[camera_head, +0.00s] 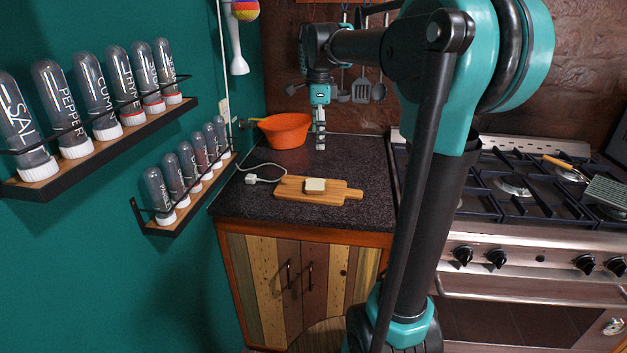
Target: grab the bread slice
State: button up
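A small pale bread slice (315,185) lies on a wooden cutting board (342,191) on the dark countertop. My gripper (320,143) points down above the counter, behind the bread slice in the picture and just right of the orange bowl. It is apart from the bread slice. Its fingers look narrow and close together, but they are too small to tell whether they are open or shut. I see nothing held in it.
An orange bowl (285,131) stands at the back left of the counter. A white plug with a cable (251,179) lies left of the board. A stove (520,190) is at right. Spice racks (100,140) hang on the left wall. The counter's front left is clear.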

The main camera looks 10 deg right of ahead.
jog(key=w+r+m, duration=0.1)
jog(key=w+r, duration=0.1)
send_over(315, 184)
jog(key=f, duration=1.1)
jog(key=shift+w+f, duration=0.2)
jog(key=shift+f, duration=0.05)
jog(key=shift+s+f, duration=0.1)
jog(key=shift+f, duration=2.9)
jog(key=c, duration=1)
